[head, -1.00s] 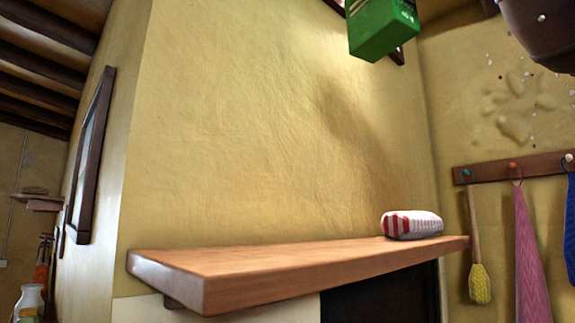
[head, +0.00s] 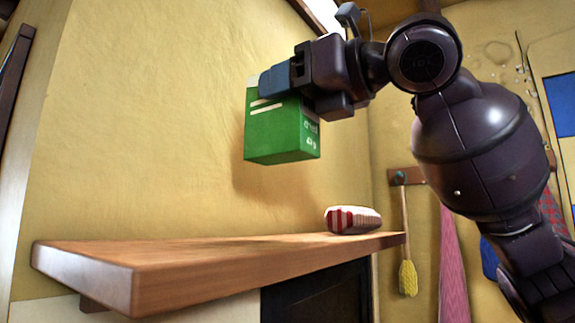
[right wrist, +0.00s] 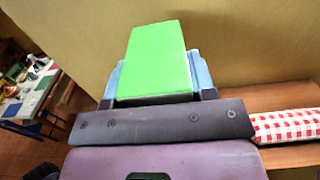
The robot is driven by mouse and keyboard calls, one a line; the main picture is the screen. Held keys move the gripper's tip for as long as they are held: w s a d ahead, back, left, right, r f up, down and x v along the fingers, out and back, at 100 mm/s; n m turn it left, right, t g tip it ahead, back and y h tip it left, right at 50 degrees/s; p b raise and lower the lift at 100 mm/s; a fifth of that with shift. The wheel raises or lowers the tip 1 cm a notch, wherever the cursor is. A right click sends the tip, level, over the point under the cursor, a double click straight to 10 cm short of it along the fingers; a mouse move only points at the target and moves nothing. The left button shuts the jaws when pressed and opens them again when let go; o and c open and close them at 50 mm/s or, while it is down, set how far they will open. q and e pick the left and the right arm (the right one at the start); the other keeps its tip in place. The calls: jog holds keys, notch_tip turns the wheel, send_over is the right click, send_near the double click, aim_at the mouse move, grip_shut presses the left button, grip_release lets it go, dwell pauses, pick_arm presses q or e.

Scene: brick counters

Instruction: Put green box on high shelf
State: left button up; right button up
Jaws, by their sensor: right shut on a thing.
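The green box (head: 280,132) hangs upright in the air above the wooden shelf (head: 200,262), with a clear gap below it. My right gripper (head: 278,82) is shut on the upper part of the box, its blue fingers at the box's top. In the right wrist view the green box (right wrist: 155,60) sits between the two blue fingers, and part of the shelf (right wrist: 270,97) shows to the right. My left gripper is in neither view.
A red-and-white checked item (head: 352,220) lies at the shelf's right end. The shelf's left and middle are clear. A hook rail (head: 405,177) with a yellow brush (head: 407,278) and a pink cloth (head: 453,270) hangs on the right wall.

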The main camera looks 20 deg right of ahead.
aim_at(291, 158)
notch_tip(291, 158, down, 9)
jog(key=shift+f, duration=0.15)
dwell(0.4)
jog(key=shift+f, duration=0.15)
jog(key=o, duration=0.9)
jog(key=shift+s+d, duration=0.1)
jog(key=shift+d, duration=0.05)
jog(key=shift+b+v, duration=1.25)
jog(key=shift+v, duration=4.6)
